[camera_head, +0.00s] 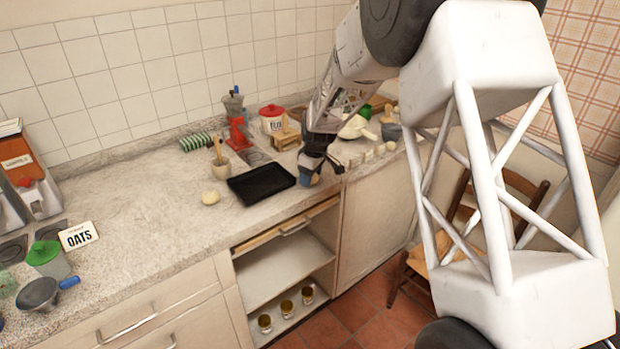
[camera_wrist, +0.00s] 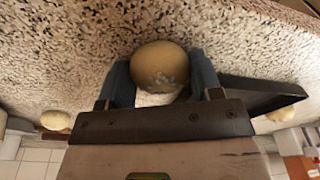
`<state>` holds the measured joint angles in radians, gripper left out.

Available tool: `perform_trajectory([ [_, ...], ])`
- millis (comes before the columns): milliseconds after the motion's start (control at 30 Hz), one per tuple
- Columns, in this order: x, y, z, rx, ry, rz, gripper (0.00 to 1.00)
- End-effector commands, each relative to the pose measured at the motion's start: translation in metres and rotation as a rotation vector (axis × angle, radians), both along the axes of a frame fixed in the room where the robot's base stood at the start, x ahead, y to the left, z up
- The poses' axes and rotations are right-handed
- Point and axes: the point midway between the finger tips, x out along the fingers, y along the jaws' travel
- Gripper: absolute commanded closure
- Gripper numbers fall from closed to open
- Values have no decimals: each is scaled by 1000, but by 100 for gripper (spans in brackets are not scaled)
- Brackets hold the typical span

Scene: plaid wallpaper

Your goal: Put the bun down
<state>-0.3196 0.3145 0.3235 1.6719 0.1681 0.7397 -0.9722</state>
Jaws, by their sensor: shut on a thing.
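My gripper (camera_head: 309,178) is over the worktop near its front edge, just right of the black tray (camera_head: 262,183) in the head view. In the wrist view its two blue fingers (camera_wrist: 160,82) stand on either side of a round, pale yellow bun (camera_wrist: 159,66) and are shut on it. The bun is close to the speckled worktop; I cannot tell whether it touches. In the head view the held bun is mostly hidden by the gripper. Another pale bun (camera_head: 210,198) lies on the worktop left of the tray.
Worktop left of the lone bun is clear.

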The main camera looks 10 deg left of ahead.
Motion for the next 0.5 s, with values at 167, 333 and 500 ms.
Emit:
perform_trajectory([
  [167, 0, 0, 1, 0, 0, 0, 68],
  [333, 0, 0, 6, 1, -1, 0, 68],
  [500, 0, 0, 21, 0, -2, 0, 68],
])
